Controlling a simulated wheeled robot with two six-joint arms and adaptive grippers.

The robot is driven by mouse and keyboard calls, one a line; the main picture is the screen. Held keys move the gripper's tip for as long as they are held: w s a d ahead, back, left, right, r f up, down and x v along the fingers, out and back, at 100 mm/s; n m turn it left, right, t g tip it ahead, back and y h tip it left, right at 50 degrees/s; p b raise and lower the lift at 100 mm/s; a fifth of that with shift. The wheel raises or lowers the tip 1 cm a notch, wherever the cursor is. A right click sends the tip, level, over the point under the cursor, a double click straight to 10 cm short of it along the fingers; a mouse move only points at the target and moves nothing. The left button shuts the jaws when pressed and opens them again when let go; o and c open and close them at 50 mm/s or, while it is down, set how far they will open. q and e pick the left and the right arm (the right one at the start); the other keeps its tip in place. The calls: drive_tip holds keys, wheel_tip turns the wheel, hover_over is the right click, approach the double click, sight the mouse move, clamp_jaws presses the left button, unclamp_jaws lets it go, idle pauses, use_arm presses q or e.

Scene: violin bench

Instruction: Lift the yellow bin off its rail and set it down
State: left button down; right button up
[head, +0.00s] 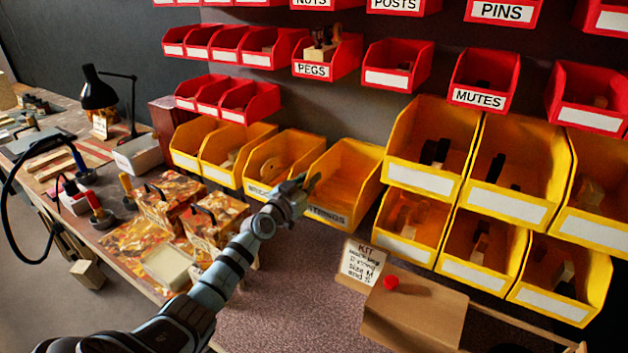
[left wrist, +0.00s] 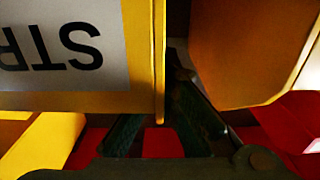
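The yellow bin marked STRINGS (head: 345,180) hangs on the back wall in the lower yellow row. Its front and label fill the upper left of the left wrist view (left wrist: 138,102), where the lettering is upside down. My left gripper (head: 304,184) is at the bin's left side wall near the front. In the left wrist view its two dark fingers (left wrist: 160,110) stand apart, one on each side of that wall's edge. One finger is partly hidden behind the bin front; contact with the wall cannot be told. The rail is hidden. My right gripper is not in view.
Another yellow bin (head: 283,155) hangs close on the left, with a narrow gap. Larger stacked yellow bins (head: 412,181) crowd the right. A brown box with a red knob (head: 420,315) and a KIT card (head: 361,262) stand below. Speckled bench top (head: 285,300) left of the box is clear.

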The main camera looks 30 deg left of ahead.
use_arm(q)
drive_tip(key=shift+s+d+f+p, duration=0.1)
drive_tip(key=shift+s+p, duration=0.95)
drive_tip(key=shift+s, duration=0.4)
drive_tip(key=shift+s, duration=0.1)
drive_tip(key=shift+s+p, duration=0.95)
drive_tip(key=shift+s, duration=0.1)
drive_tip(key=s+p, duration=0.1)
drive_tip(key=s, duration=0.1)
drive_tip(key=p, duration=0.6)
approach(303, 188)
drive_tip(key=s, duration=0.5)
drive_tip(key=shift+s, duration=0.25)
drive_tip(key=shift+w+d, duration=0.1)
